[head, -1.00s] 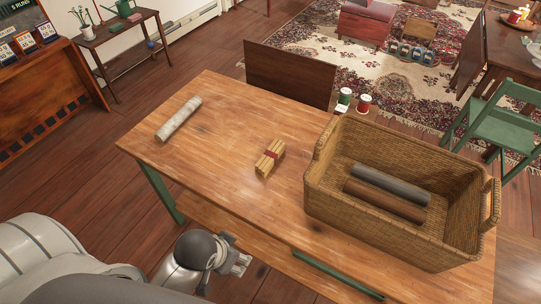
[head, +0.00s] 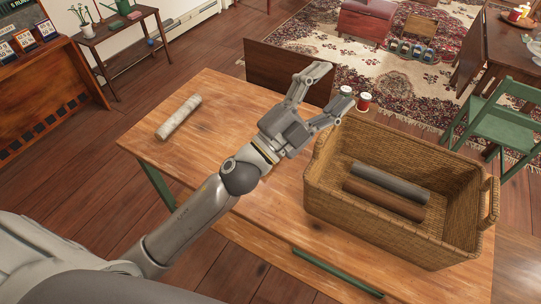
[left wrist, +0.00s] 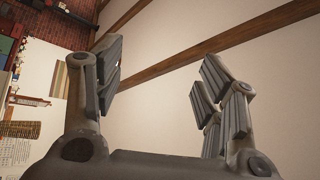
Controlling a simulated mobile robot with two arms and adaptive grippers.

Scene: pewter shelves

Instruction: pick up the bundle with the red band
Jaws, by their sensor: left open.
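The bundle with the red band, a small yellowish block with a red strap in the earlier head view, is now hidden behind my left forearm and wrist. My left gripper (head: 332,88) is raised over the table, open and empty, with its fingers spread toward the far edge and the spools. In the left wrist view the open fingers (left wrist: 163,82) have nothing between them and face a pale wall with brown beams. The bundle does not show there. My right gripper is not in view.
A wicker basket (head: 325,205) holding a grey roll (head: 390,182) and a brown roll (head: 383,199) stands on the right of the wooden table (head: 225,105). A pale marbled roll (head: 178,117) lies at the left. Spools (head: 364,102) show beyond the far edge.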

